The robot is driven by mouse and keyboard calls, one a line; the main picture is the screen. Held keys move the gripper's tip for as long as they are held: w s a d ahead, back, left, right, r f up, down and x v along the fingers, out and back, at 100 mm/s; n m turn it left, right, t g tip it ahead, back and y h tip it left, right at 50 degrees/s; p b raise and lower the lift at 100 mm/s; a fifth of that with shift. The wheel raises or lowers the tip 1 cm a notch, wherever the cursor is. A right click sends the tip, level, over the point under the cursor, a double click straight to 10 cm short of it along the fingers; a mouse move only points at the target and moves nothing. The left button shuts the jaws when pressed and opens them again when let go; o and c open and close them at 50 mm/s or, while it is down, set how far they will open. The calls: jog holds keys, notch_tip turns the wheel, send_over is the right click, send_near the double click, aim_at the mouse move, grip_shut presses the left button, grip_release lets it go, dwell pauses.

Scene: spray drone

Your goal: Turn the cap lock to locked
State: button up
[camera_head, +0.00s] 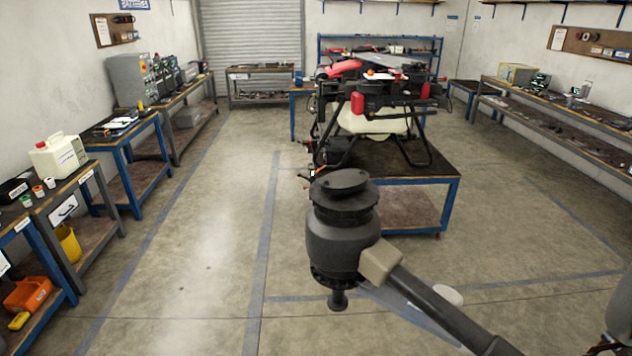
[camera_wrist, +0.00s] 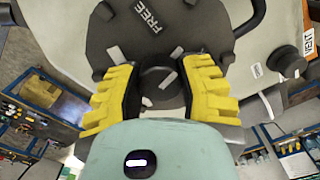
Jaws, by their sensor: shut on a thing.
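In the wrist view, the round black cap (camera_wrist: 120,35) sits on a pale tank (camera_wrist: 60,30). The white word FREE is printed near its far edge. The cap lock knob (camera_wrist: 158,76) is a small dark round piece at the cap's near side, with a white mark on it. My gripper (camera_wrist: 160,82) has its yellow-backed black fingers on both sides of this knob and is shut on it. In the head view, the drone (camera_head: 365,85) with its pale tank (camera_head: 372,122) stands on a blue-framed table (camera_head: 410,175). My gripper cannot be made out there.
A smaller black cap (camera_wrist: 287,62) and a VENT label (camera_wrist: 308,45) are right of the cap in the wrist view. Black drone legs (camera_head: 418,150) flank the tank. Benches line both walls, with a white jug (camera_head: 60,155) on the left.

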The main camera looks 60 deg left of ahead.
jog(key=m, duration=0.3)
jog(key=shift+s+m, duration=0.1)
jog(key=shift+m, duration=2.2)
jog(key=o, duration=1.2)
